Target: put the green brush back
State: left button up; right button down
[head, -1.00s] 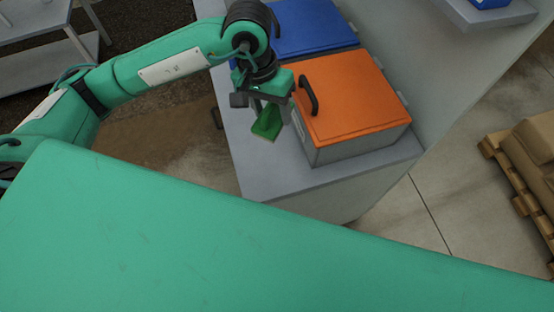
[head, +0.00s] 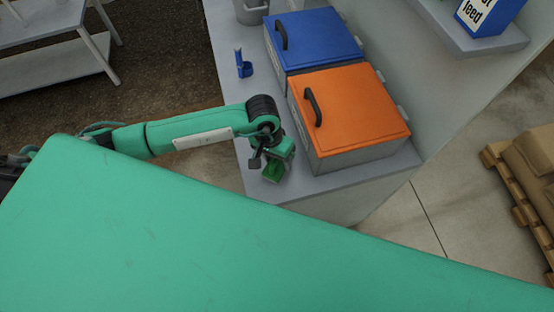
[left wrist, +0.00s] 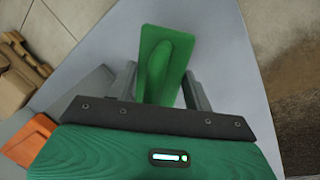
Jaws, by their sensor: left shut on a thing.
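The green brush (head: 273,173) is in my left gripper (head: 276,162), over the front end of the grey counter, left of the orange-lidded box. In the left wrist view the brush (left wrist: 163,62) lies between the two fingers of my left gripper (left wrist: 164,88), which are shut on it. Its green back and raised grip face that camera. The bare counter top (left wrist: 215,50) shows around it. From these views I cannot tell whether the brush touches the counter. My right gripper is not in view.
The orange-lidded box (head: 352,108) and a blue-lidded box (head: 312,38) stand on the counter. A small blue holder (head: 243,65) and a grey bucket (head: 251,11) stand farther back. A pallet with sacks (head: 530,165) is on the floor at right.

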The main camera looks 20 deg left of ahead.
pick_arm(q)
notch_tip(320, 180, down, 2)
jog(key=shift+f, duration=0.1)
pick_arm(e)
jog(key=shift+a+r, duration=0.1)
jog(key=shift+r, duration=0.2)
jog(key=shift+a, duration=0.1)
pick_arm(q)
jog(key=shift+f, duration=0.15)
jog(key=o, duration=1)
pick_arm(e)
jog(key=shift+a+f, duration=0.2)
